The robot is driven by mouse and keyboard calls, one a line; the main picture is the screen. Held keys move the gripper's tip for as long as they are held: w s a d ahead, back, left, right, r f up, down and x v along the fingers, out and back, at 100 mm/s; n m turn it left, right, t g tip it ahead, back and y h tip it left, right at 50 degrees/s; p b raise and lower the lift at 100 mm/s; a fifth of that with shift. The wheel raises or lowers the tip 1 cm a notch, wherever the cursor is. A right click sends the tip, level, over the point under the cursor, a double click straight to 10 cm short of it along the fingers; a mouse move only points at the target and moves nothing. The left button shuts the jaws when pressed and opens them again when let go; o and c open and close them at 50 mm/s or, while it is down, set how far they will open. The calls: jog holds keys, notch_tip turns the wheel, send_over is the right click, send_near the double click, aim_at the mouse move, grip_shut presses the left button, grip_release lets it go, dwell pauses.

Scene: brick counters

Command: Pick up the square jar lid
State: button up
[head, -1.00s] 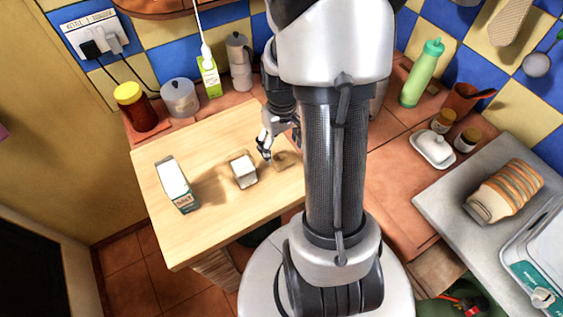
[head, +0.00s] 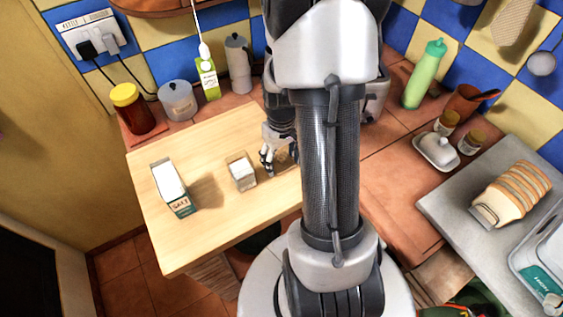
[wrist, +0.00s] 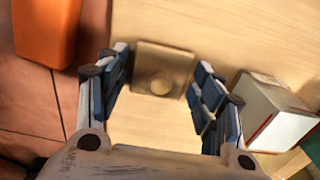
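The square jar lid (wrist: 163,72) is a flat, brownish square with a round knob. In the wrist view it lies on the light wooden board, ahead of and between the fingers of my gripper (wrist: 161,62). The fingers are spread apart with nothing gripped between them. In the head view my gripper (head: 267,160) is low over the board, and I cannot make out the lid there behind the gripper and arm. The square jar (head: 241,172) with white contents stands left of my gripper; it also shows at the right in the wrist view (wrist: 270,112).
A salt carton (head: 171,189) stands on the board (head: 215,225) left of the jar. An orange object (wrist: 45,30) is at the wrist view's upper left.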

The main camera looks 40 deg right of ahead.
jog(key=c, duration=0.6)
jog(key=shift+r, duration=0.1)
